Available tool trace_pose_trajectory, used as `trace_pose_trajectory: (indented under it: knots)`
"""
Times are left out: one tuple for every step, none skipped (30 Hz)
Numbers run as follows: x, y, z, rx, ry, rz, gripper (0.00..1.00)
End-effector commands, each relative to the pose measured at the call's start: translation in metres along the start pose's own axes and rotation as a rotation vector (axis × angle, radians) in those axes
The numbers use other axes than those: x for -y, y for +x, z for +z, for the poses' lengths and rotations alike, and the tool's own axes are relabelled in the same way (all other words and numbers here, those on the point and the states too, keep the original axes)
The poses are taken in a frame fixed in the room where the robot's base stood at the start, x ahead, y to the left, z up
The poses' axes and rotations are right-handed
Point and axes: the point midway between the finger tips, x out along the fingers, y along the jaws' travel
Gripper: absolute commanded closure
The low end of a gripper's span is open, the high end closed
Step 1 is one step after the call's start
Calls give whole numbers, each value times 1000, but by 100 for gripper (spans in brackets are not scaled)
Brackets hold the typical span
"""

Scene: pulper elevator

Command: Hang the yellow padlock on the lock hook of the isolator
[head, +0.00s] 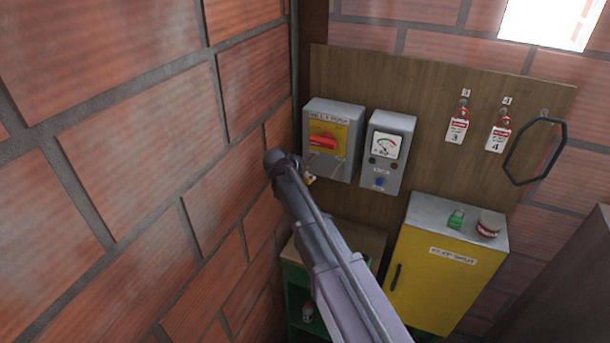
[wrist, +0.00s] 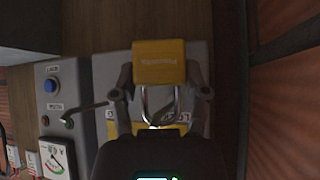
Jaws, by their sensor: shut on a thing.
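The yellow padlock (wrist: 158,62) is held between the two fingers of my gripper (wrist: 159,80) in the wrist view. Its body is at the top and its metal shackle points down in that picture. In the head view the padlock (head: 309,180) is a small yellow patch beside my gripper (head: 299,170). The isolator (head: 343,113) is a grey box with a yellow plate and red handle, on the wooden board just beyond my gripper. It lies behind the padlock in the wrist view (wrist: 200,57), its handle hidden. I cannot tell whether the shackle touches a lock hook.
A grey meter box (head: 396,122) is right of the isolator. A thin grey rod (wrist: 88,108) crosses near it. Two tagged red padlocks (head: 463,113) and a black ring (head: 508,165) hang further right. Below are a yellow cabinet (head: 425,280) and shelf (head: 352,240); a brick wall (head: 150,150) is close left.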

Motion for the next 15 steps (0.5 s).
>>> trace_pose_trajectory:
  knots:
    - [0,0,0,0,0,0,93]
    - [0,0,0,0,0,0,93]
    - [0,0,0,0,0,0,93]
    - [0,0,0,0,0,0,93]
    - [0,0,0,0,0,0,93]
    - [0,0,0,0,0,0,93]
    - [0,0,0,0,0,0,93]
    - [0,0,0,0,0,0,93]
    - [0,0,0,0,0,0,29]
    - [0,0,0,0,0,0,20]
    - [0,0,0,0,0,0,11]
    - [0,0,0,0,0,0,1]
    - [0,0,0,0,0,0,1]
    - [0,0,0,0,0,0,1]
    - [0,0,0,0,0,0,1]
